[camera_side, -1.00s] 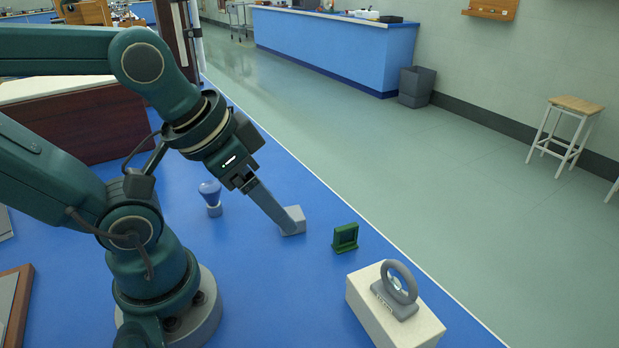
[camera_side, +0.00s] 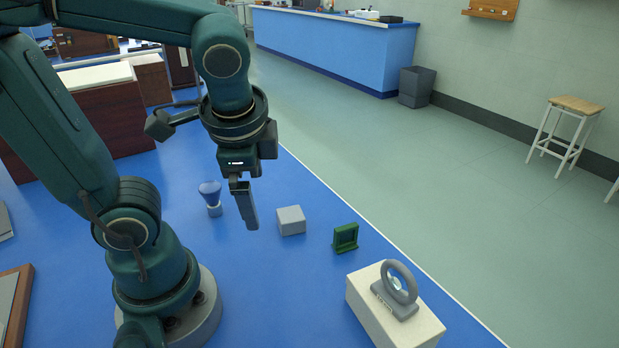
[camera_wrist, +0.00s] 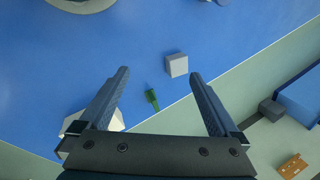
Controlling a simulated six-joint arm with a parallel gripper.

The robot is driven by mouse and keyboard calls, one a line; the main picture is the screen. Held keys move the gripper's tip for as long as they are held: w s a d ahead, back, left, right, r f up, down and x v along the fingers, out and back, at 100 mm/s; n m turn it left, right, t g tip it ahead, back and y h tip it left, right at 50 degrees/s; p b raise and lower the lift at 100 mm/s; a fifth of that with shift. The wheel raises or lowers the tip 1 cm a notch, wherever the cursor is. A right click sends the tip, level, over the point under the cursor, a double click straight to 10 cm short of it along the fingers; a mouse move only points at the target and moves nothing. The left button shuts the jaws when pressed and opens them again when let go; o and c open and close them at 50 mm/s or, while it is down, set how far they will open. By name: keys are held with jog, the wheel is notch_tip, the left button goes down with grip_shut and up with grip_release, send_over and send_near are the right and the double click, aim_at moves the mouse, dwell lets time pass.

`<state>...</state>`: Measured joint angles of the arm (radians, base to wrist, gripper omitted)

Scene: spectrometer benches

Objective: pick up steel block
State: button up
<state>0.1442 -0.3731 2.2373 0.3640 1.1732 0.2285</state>
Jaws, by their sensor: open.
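The steel block (camera_side: 291,220) is a small light-grey cube resting on the blue bench top. It also shows in the wrist view (camera_wrist: 176,65), beyond the fingertips and a little right of the middle between them. My gripper (camera_side: 250,226) is to the left of the block in the side view, raised above the bench and apart from it. In the wrist view my gripper (camera_wrist: 158,74) has its two fingers wide apart with nothing held between them.
A blue-topped knob-like object (camera_side: 211,197) stands left of my gripper. A green frame (camera_side: 345,237) stands right of the block. A white block (camera_side: 372,313) bears a grey ring mount (camera_side: 402,285). The bench's edge runs behind the block.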

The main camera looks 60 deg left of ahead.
jog(key=w+a+f+m+g+y, duration=0.1)
jog(key=w+f+m+g+y, duration=0.15)
jog(key=m, duration=0.25)
jog(key=m+t+y, duration=0.4)
jog(key=m+y, duration=0.3)
jog(key=m, duration=0.3)
send_near(291, 216)
jog(key=shift+d+r+g, duration=0.25)
jog(key=shift+d+r, duration=0.2)
jog(key=shift+d, duration=0.2)
jog(key=shift+s+f, duration=0.1)
jog(key=shift+f, duration=0.15)
jog(key=x, duration=1.1)
jog(key=shift+w+a, duration=0.2)
jog(key=shift+a, duration=0.15)
grip_shut()
